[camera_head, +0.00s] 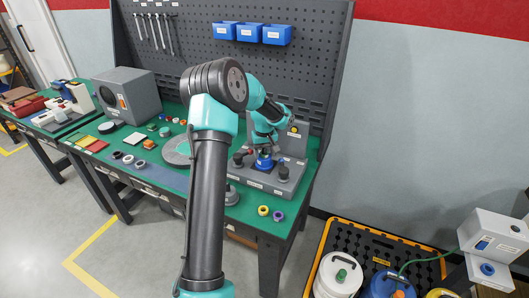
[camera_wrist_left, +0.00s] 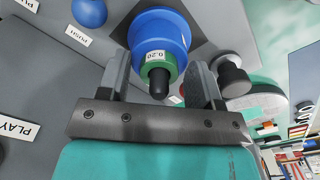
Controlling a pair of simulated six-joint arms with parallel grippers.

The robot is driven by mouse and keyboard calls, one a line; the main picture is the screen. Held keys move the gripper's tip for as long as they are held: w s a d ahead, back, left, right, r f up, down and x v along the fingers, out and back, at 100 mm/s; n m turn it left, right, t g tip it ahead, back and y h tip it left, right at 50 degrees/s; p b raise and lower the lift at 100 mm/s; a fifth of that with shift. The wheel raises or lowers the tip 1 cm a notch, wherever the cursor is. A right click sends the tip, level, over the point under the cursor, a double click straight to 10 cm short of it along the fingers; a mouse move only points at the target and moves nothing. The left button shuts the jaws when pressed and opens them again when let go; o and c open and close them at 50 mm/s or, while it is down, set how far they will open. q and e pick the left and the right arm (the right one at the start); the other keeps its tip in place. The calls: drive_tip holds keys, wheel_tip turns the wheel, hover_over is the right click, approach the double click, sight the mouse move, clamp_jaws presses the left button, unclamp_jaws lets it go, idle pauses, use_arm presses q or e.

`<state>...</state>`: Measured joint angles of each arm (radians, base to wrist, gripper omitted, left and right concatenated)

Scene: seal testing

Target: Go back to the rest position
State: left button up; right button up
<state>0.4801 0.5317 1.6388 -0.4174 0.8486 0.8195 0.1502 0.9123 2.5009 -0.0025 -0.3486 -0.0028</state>
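My left arm reaches over the green bench to the grey test station (camera_head: 262,179). Its left gripper (camera_head: 264,143) is just above a blue fixture (camera_head: 264,161) on that station. In the left wrist view the blue fixture (camera_wrist_left: 160,35) carries a green ring labelled 0.20 (camera_wrist_left: 158,62) with a dark tip (camera_wrist_left: 158,84). The left gripper's two fingers (camera_wrist_left: 160,72) stand apart on either side of the ring, with gaps visible, so it looks open. My right gripper is not in view.
Dark knobs (camera_head: 283,173) stand on the station close to the gripper. A round grey plate (camera_head: 177,151) and a grey box (camera_head: 127,95) are on the bench to the left. A pegboard (camera_head: 180,40) rises behind. Several containers, including a white one (camera_head: 337,275), stand lower right.

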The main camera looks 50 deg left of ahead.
use_arm(q)
drive_tip(key=shift+o, duration=0.5)
drive_tip(key=shift+r, duration=0.1)
drive_tip(key=shift+r, duration=4.45)
